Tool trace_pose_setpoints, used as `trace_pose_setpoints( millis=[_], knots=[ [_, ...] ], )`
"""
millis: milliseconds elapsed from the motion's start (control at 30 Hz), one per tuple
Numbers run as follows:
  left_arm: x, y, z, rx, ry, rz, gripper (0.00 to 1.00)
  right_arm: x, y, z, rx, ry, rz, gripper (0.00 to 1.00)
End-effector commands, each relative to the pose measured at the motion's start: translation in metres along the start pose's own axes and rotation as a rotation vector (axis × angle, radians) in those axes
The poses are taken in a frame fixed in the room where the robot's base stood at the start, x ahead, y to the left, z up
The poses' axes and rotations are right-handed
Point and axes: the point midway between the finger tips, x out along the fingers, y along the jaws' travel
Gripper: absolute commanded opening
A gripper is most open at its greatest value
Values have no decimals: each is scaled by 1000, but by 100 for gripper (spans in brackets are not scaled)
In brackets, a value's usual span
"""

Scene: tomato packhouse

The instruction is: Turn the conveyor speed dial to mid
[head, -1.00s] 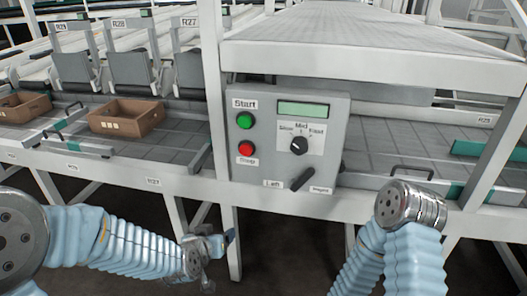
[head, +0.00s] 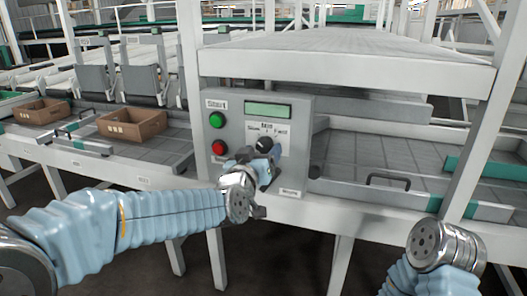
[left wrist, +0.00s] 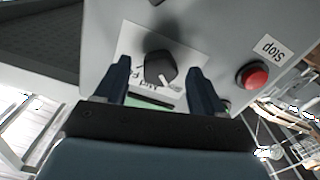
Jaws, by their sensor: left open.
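The speed dial (head: 265,144) is a dark round knob on the grey control box (head: 303,125), under a green display (head: 269,110). In the left wrist view the dial (left wrist: 160,67) appears upside down on its white label plate. Its pale pointer mark slants to the lower right there, seemingly toward the Slow side of Mid. My left gripper (head: 267,158) is in front of the box at the dial. Its open dark fingers (left wrist: 160,75) lie either side of the dial, with visible gaps. The right gripper is out of view; only part of its arm shows.
The green Start button (head: 217,119) and red Stop button (head: 219,147) sit left of the dial. The lower lever is hidden behind my left gripper. Brown crates (head: 134,124) stand on the left belt. A white frame post (head: 478,135) rises at right.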

Motion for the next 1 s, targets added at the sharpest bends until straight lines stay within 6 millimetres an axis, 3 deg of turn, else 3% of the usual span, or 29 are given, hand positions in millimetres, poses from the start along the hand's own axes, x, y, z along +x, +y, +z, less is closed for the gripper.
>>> trace_pose_setpoints(
  millis=[200,467,833,1000],
  knots=[
    [19,0,0,0,0,0,69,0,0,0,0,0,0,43],
    [21,0,0,-1,-1,0,69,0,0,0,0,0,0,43],
    [20,0,0,-1,-1,0,16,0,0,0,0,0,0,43],
    [20,0,0,5,-1,0,13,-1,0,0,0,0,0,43]
  ],
)
